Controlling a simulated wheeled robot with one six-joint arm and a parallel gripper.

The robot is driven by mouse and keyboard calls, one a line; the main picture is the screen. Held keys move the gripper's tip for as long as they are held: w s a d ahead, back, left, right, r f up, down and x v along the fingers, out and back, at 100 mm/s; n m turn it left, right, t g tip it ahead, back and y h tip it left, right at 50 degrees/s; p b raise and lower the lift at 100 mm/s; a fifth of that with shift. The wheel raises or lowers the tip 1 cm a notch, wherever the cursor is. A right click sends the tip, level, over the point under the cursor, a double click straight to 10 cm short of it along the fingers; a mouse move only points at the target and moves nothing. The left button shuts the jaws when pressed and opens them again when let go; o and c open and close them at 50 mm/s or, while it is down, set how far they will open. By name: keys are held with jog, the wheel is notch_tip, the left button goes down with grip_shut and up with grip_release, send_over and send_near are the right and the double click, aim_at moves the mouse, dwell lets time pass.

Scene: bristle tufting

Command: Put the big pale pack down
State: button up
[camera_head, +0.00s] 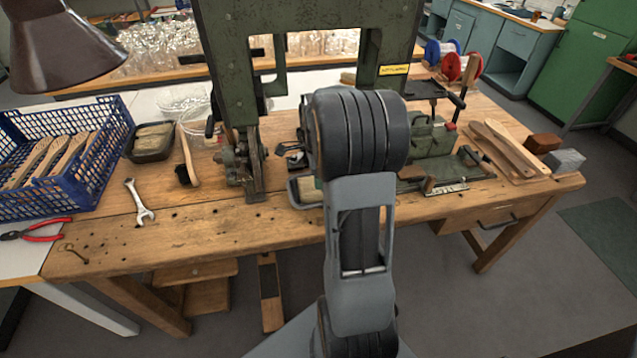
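My arm rises through the middle of the view, and its thick dark joint covers the centre of the bench. My gripper is hidden behind it, so I cannot see its fingers or whether it holds anything. I cannot make out a big pale pack for certain. A pale block (312,184) shows only in part beside my arm, in a grey tray (294,198) at the bench's front; my arm hides the rest.
The wooden bench (200,236) carries a green machine frame (234,60). A blue crate (98,192) of wooden brush backs, a dark tray (152,157), brush (188,158) and wrench (139,201) lie left. Wooden paddles (506,146) lie right. The bench's front left is mostly clear.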

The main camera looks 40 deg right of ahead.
notch_tip(320, 180, up, 5)
jog(key=s+a+r+n+t, duration=0.1)
jog(key=s+a+n, duration=0.5)
jog(key=a+n, duration=0.4)
jog(key=s+a+r+n+t, duration=0.1)
jog(key=s+a+n+t, duration=0.1)
jog(key=s+a+n, duration=0.4)
jog(key=a+n, duration=0.4)
jog(key=n, duration=0.3)
jog(key=shift+a+r, duration=0.35)
jog(key=shift+r, duration=0.05)
jog(key=shift+s, duration=0.1)
